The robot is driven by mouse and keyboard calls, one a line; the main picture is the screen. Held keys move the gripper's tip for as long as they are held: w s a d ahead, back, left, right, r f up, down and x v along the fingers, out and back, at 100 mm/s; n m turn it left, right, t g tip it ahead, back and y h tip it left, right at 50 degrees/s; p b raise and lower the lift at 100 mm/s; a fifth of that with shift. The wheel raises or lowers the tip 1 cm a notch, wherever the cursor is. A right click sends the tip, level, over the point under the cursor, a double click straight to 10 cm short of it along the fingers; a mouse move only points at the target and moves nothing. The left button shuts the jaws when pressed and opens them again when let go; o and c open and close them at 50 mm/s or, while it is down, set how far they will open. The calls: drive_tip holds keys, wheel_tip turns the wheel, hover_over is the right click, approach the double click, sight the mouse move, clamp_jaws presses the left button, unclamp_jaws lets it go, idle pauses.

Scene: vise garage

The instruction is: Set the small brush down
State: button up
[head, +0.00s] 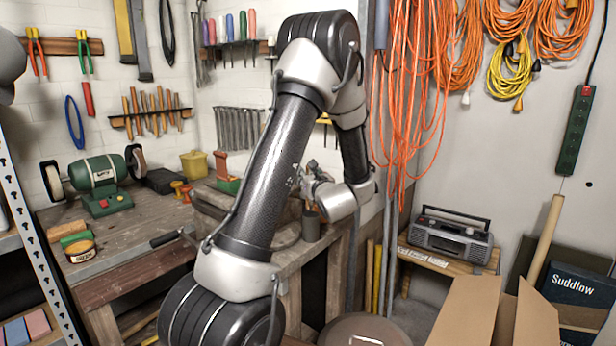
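My arm crosses the middle of the head view, and its wrist end is over the right part of the wooden workbench (125,237). My gripper (311,190) is small and mostly hidden behind my arm links. I cannot see its fingertips clearly, nor whether it holds anything. I cannot make out the small brush for certain. A dark cylinder (311,224) shows just below the wrist; I cannot tell whether it stands on the bench.
A radio (451,235) sits on a low bench to the right. Orange cables (407,90) hang near my wrist. An open cardboard box (470,310) is front right.

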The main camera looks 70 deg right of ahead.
drive_tip(key=v, duration=1.1)
drive_tip(key=shift+o, duration=0.6)
drive_tip(key=shift+r, duration=0.15)
drive_tip(key=x, duration=1.2)
drive_tip(key=shift+w+d+f, duration=0.1)
drive_tip(key=shift+d+f, duration=0.1)
drive_tip(key=shift+f, duration=0.05)
clamp_jaws()
